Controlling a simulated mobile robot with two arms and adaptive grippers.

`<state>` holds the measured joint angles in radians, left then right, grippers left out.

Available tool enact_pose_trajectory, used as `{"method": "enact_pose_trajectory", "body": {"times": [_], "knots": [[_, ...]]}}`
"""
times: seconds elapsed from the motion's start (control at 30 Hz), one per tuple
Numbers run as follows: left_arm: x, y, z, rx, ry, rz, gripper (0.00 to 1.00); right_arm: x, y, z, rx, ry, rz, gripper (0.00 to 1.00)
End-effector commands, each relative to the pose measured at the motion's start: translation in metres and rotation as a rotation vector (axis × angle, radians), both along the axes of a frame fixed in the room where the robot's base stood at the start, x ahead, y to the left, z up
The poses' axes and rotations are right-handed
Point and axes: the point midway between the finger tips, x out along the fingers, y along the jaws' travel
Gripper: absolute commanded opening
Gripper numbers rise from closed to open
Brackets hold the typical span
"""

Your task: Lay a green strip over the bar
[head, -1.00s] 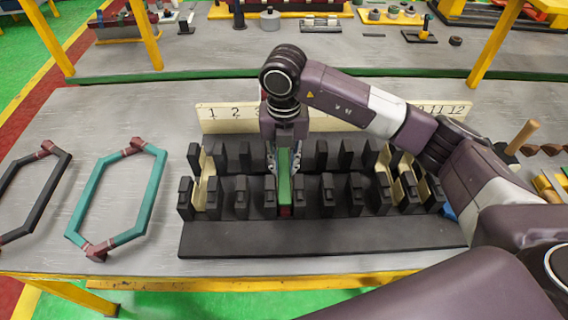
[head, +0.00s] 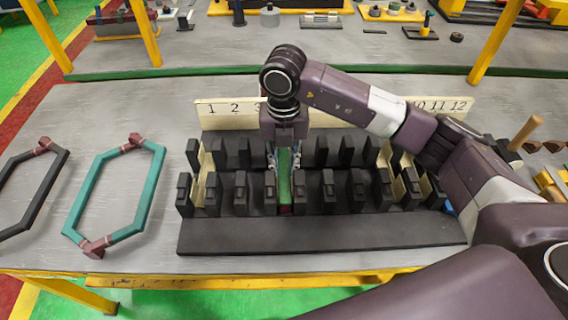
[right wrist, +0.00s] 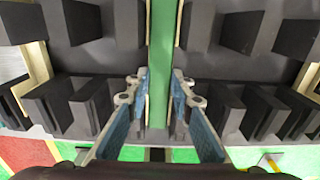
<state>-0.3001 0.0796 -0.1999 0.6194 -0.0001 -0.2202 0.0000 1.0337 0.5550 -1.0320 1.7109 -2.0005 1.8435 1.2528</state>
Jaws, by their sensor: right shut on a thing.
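My right gripper (head: 284,166) points down over the dark slotted fixture (head: 320,233) and is shut on a long green strip (head: 285,188). The strip lies lengthwise between two black posts of the front row, left of the fixture's middle. In the right wrist view the strip (right wrist: 162,45) runs straight between the two fingers (right wrist: 160,88). A small dark red end (head: 285,210) shows just under the strip's near end. The rest of the bar is hidden beneath the strip, so I cannot tell whether they touch all along. My left gripper is out of view.
A numbered cream board (head: 225,115) stands behind the fixture. Black posts (head: 327,192) crowd both sides of the gripper. A teal coil frame (head: 84,190) and a black one (head: 45,190) lie at the left. A wooden-handled mallet (head: 523,133) is at the right.

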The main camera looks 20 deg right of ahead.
Motion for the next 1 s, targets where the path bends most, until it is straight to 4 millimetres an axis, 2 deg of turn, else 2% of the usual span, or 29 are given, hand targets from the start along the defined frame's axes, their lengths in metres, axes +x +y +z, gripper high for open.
{"method": "enact_pose_trajectory", "body": {"times": [1.0], "knots": [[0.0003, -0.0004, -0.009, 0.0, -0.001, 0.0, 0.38, 0.0002, 0.0, -0.0086, 0.0, -0.001, 0.0, 0.0]]}}
